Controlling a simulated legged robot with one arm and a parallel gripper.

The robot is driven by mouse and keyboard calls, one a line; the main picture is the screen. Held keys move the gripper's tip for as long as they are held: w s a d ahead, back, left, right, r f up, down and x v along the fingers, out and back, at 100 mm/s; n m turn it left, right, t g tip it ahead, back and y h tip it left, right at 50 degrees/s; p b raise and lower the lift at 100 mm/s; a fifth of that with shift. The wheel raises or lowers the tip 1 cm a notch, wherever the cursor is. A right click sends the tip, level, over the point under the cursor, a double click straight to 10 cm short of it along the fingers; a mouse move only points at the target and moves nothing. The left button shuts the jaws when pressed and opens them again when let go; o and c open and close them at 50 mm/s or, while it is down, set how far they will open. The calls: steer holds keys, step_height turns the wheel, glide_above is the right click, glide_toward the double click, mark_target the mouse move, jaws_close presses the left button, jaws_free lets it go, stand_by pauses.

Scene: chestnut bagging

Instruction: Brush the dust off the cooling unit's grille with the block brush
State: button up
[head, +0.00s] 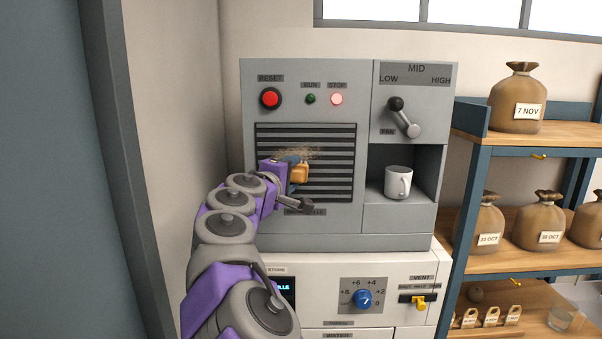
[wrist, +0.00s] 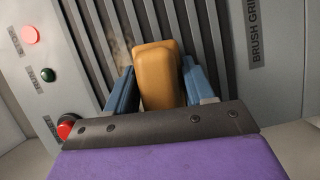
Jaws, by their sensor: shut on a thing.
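The cooling unit (head: 310,230) is a grey cabinet with a dark slatted grille (head: 335,175) on its front. A patch of brown dust (head: 297,153) shows on the upper middle of the grille; part of it also shows in the wrist view (wrist: 122,52). My gripper (head: 291,172) is at the grille, shut on the orange-tan block brush (head: 300,173). In the wrist view the brush (wrist: 157,75) sits between the blue fingers, in front of the slats. The brush lies just below the dust in the head view. Its bristles are hidden, so I cannot tell whether they touch the grille.
A red reset button (head: 270,98) and small lamps sit above the grille. A fan lever (head: 405,118) and a white mug (head: 398,182) in a niche are to the right. Shelves with brown sacks (head: 518,100) stand further right. A wall is close on the left.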

steer(key=shift+a+r, duration=0.15)
steer(key=shift+a, duration=0.55)
steer(key=shift+a+p, duration=0.45)
steer(key=shift+a, duration=0.7)
steer(key=shift+a+r+p, duration=0.25)
steer(key=shift+p, duration=0.05)
steer(key=shift+r, duration=0.25)
steer(key=shift+d+r, duration=0.1)
steer(key=shift+d, duration=1.85)
steer(key=shift+s+d+b, duration=0.1)
steer(key=shift+d+b, duration=0.65)
steer(key=shift+d, duration=3.35)
steer(key=shift+r+p, duration=0.65)
steer(key=shift+r, duration=0.2)
steer(key=shift+a+f, duration=0.15)
steer(key=shift+a, duration=3.7)
steer(key=shift+a+p, duration=0.45)
steer(key=shift+a, duration=0.35)
steer(key=shift+w+a+p, duration=0.2)
steer(key=shift+a+p, duration=0.15)
steer(key=shift+a, duration=0.8)
